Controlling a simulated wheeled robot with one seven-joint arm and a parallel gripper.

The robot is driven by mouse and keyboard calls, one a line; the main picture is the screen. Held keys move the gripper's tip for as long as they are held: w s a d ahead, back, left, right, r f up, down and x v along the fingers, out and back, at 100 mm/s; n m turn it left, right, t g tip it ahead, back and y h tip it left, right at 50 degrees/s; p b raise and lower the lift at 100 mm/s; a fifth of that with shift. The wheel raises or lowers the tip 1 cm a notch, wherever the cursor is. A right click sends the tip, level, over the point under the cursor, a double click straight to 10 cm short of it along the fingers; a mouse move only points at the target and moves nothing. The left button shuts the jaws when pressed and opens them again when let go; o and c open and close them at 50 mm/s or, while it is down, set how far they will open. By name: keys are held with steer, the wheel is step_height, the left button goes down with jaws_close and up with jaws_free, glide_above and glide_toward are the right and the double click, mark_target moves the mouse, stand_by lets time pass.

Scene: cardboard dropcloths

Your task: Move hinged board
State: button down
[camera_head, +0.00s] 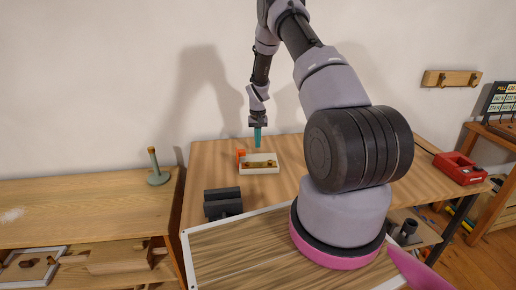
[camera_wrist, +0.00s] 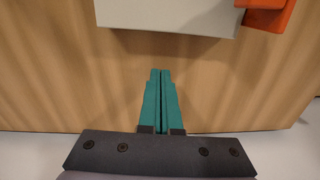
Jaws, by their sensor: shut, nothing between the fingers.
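A small white board (camera_head: 266,170) with a brown wooden piece on its top lies on the wooden table. It looks like the hinged board, but no hinge can be made out. An orange block (camera_head: 240,157) sits at its left end. In the wrist view the white board (camera_wrist: 180,18) and the orange part (camera_wrist: 268,12) show at the top edge, cut off by the frame. My gripper (camera_head: 257,146) points down just behind the board in the head view. Its teal fingers (camera_wrist: 161,72) are shut and empty, with bare wood between their tips and the board.
A dark block (camera_head: 222,204) stands at the table's front left. A grey-green post on a round base (camera_head: 158,177) stands on the left bench. A red device (camera_head: 458,168) sits at the far right. Bare tabletop lies left of the board, and the wall (camera_head: 120,80) rises behind.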

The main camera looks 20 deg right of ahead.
step_height(320, 180, up, 7)
steer(key=s+a, duration=0.1)
steer(key=s, duration=0.1)
steer(key=s+a, duration=0.1)
steer(key=s, duration=0.2)
steer(key=s+a, duration=0.1)
steer(key=s, duration=0.1)
steer(key=shift+s+a, duration=0.2)
steer(key=shift+s, duration=0.2)
glide_above(261, 177)
steer(key=s, duration=0.3)
steer(key=shift+n, duration=0.3)
steer(key=f, duration=0.5)
steer(key=a+f, duration=0.1)
steer(key=f, duration=0.2)
steer(key=shift+s+f, duration=0.3)
steer(key=shift+s, duration=0.1)
steer(key=shift+w+f, duration=0.25)
steer(key=shift+f, duration=0.4)
steer(key=shift+w+d+r, duration=0.1)
steer(key=shift+w+d, duration=0.1)
steer(key=shift+w, duration=0.4)
steer(key=shift+w+d+r, duration=0.1)
steer(key=shift+w+d, duration=0.1)
steer(key=shift+w, duration=0.4)
steer(key=shift+w+d, duration=0.15)
steer(key=shift+w, duration=0.4)
